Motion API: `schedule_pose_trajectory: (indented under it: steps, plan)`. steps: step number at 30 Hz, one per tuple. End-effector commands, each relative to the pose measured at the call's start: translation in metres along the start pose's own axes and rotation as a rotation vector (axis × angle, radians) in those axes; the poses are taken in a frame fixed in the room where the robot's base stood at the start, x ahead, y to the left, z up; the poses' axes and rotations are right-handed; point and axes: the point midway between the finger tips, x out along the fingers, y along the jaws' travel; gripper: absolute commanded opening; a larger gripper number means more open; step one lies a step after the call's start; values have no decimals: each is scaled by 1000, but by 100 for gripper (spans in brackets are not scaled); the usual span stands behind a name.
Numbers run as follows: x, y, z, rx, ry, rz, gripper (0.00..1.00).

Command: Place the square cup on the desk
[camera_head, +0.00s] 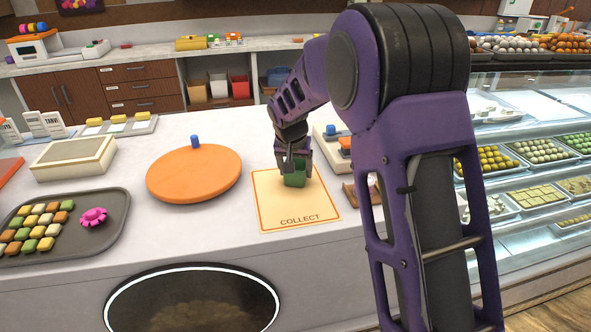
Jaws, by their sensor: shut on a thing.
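My gripper (295,163) points down over the cream mat marked COLLECT (300,210). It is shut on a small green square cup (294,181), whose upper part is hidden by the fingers. The cup is upright, at or just above the mat's back half; I cannot tell whether it touches the mat. The mat lies on the white counter top (190,225), near its front edge.
A grey tray of sweets (60,249) is at the far left. A scale (341,148) stands behind right, partly behind my arm. A glass display case (530,150) is at the right.

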Motion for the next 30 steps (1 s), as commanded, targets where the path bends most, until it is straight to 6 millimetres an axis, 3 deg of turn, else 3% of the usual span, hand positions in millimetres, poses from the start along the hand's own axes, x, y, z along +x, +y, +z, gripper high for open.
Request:
schedule_pose_trajectory:
  steps: [8, 9, 13, 23, 30]
  plan:
    - [4, 0, 2, 0, 0, 0, 20]
    - [3, 0, 1, 0, 1, 0, 77]
    - [3, 0, 1, 0, 0, 0, 100]
    - [-3, 0, -1, 0, 1, 0, 100]
    - [-46, 0, -2, -1, 4, -2, 100]
